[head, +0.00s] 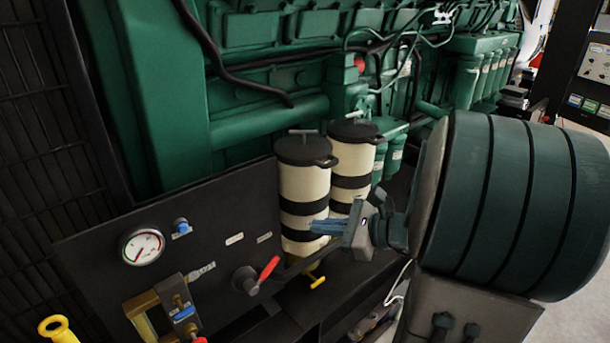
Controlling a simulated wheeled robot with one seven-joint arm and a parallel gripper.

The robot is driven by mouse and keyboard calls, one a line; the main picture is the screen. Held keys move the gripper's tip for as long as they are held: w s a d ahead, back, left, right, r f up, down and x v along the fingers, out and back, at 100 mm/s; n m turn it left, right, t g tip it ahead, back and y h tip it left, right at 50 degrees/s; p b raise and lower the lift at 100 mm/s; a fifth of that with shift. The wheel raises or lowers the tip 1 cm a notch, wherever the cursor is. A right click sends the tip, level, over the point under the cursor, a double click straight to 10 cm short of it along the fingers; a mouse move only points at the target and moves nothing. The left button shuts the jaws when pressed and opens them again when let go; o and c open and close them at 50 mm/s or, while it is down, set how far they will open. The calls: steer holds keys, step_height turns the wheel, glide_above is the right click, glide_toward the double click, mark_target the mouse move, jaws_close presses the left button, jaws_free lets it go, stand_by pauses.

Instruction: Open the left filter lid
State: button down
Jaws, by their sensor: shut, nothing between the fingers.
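Two cream filter canisters with black bands stand side by side behind the black panel. The left filter lid (302,152) is black with a T-handle (303,132) on top and a side lug at its right. It sits flat on the left canister (303,185). The right filter lid (353,131) sits on the right canister (352,160), also closed. My gripper (318,227) has blue fingers pointing left. It is shut and empty, in front of the lower part of the canisters, well below the lids. Whether it touches the left canister I cannot tell.
A black panel (180,225) with a pressure gauge (142,247), a red-handled valve (262,272) and brass fittings stands at front left. The green engine (250,120) is close behind the canisters. A yellow handle (317,281) is below my gripper. Space above the lids looks clear.

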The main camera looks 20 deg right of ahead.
steer(key=w+d+f+m+t+h+b, duration=0.2)
steer(key=d+m+t+h, duration=0.2)
steer(key=d+m+t, duration=0.55)
steer(key=w+r+n+g+p, duration=0.1)
steer(key=w+r+g+p, duration=0.1)
steer(key=w, duration=0.7)
step_height(320, 180, up, 3)
steer(key=shift+w+a+f+g, duration=0.15)
steer(key=shift+w+a+g, duration=0.1)
steer(key=shift+w+g, duration=0.2)
steer(key=shift+n, duration=0.25)
